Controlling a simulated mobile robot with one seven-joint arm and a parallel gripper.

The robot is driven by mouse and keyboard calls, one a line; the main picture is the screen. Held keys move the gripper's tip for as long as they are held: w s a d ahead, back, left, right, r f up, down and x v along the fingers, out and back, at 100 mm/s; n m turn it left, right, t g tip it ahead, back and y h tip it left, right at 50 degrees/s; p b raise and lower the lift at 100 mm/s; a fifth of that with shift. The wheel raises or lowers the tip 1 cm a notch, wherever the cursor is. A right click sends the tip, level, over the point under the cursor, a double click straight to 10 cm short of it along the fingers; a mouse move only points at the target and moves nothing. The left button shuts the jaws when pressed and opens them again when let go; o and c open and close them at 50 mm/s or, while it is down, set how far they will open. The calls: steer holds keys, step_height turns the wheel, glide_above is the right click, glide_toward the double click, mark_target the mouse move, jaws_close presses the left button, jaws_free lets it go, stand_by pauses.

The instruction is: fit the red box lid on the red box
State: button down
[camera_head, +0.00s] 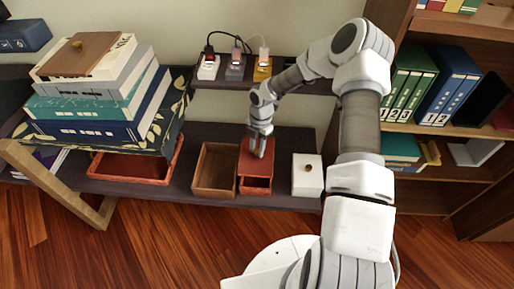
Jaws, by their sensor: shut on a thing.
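The red box lid (247,158) is a flat red square right under my gripper (258,148). My gripper points down and is shut on it near its middle; the fingers cover the spot they hold. The red box (256,188) stands on the low shelf directly below the lid. Its front part shows below the lid's near edge, with a dark opening between them. I cannot tell whether the lid touches the box's rim.
An open brown box (203,190) stands close on the left and a white lidded box (308,182) on the right. A red tray (130,168) lies farther left, by a tall book stack (95,108). Chargers (236,70) sit on the shelf behind. Binders (410,85) fill the right bookcase.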

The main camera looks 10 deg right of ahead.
mark_target(257, 158)
steer(key=shift+f+b, duration=1.75)
steer(key=shift+f, duration=1.15)
steer(key=shift+f+b, duration=0.6)
steer(key=shift+f, duration=0.4)
steer(key=c, duration=0.5)
jaws_free()
steer(key=r+p, duration=0.2)
steer(key=r, duration=0.3)
steer(key=w+d+r+p, duration=0.1)
steer(key=r, duration=0.5)
steer(key=r+p, duration=0.2)
steer(key=r, duration=0.4)
steer(key=shift+w+d+r+p, duration=0.15)
steer(key=shift+d+p, duration=0.2)
